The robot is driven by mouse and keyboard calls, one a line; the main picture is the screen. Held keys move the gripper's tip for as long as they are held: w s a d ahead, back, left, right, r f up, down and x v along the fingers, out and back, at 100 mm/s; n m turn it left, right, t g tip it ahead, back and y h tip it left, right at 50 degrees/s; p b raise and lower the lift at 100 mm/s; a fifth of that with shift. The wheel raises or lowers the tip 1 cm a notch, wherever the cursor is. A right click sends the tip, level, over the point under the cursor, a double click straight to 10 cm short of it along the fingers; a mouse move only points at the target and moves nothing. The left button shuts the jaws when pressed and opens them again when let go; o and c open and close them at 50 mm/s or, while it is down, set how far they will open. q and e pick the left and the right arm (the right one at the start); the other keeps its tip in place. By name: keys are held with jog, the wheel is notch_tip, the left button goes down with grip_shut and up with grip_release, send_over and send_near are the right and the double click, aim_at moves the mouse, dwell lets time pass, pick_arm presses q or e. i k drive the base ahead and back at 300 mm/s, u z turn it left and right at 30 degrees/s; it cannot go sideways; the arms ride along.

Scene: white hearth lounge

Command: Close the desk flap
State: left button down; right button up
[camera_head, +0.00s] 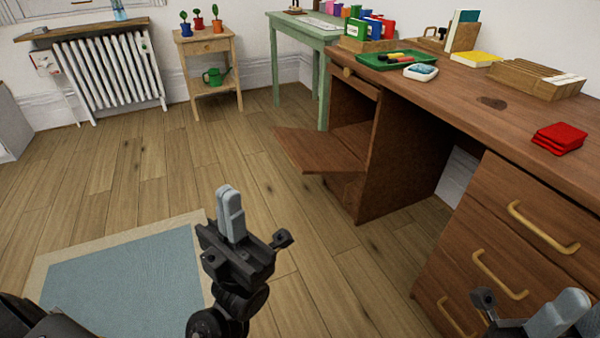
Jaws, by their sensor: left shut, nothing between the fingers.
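The desk flap (318,150) is a brown wooden panel. It stands open, sticking out to the left from the cupboard in the left end of the wooden desk (460,105). The cupboard's inside shows above it. My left gripper (229,192) is shut and empty, its grey fingers pointing up. In the picture it is to the left of and below the flap, apart from it. My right gripper (572,308) is at the bottom right corner, in front of the desk drawers and partly cut off by the frame. Its jaws cannot be judged.
A drawer with a round knob (347,73) is above the flap. Drawers with brass handles (542,228) fill the desk's right side. A green table (298,25) stands behind the flap. A blue rug (125,285) lies at lower left. Bare floor lies between rug and desk.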

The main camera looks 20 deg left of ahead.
aim_at(312, 151)
jog(key=k, duration=0.5)
jog(key=u, duration=0.7)
jog(key=i, duration=0.8)
jog(key=z, duration=1.05)
jog(key=i, duration=0.5)
